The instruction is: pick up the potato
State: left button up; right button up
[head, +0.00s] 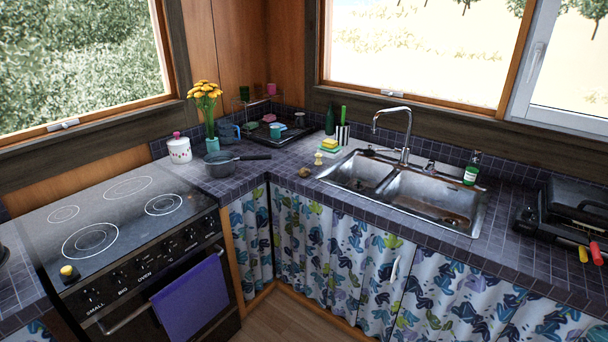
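A small brown, rounded thing that looks like the potato (305,172) lies on the dark tiled counter (285,183), just left of the sink (345,190). It is small in the head view, so its surface detail is hard to make out. Nothing covers it. Neither of my grippers is in view.
A pale yellow small object (318,159) and sponges (329,146) stand behind the potato. A grey saucepan (222,164) is to the left, its handle pointing right. The faucet (404,135) rises behind the sink. A stove (125,235) is at left. The counter's front edge is clear.

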aim_at(303, 172)
jog(key=i+l, duration=0.1)
jog(key=i, duration=0.25)
jog(key=i+l, duration=0.1)
jog(key=i, duration=0.2)
jog(key=i+l+u, duration=0.1)
jog(key=u, duration=0.25)
jog(key=i+l+u, duration=0.15)
jog(key=i+u, duration=0.2)
jog(key=i+l+u, duration=0.1)
jog(key=u, duration=0.25)
jog(key=l, duration=0.1)
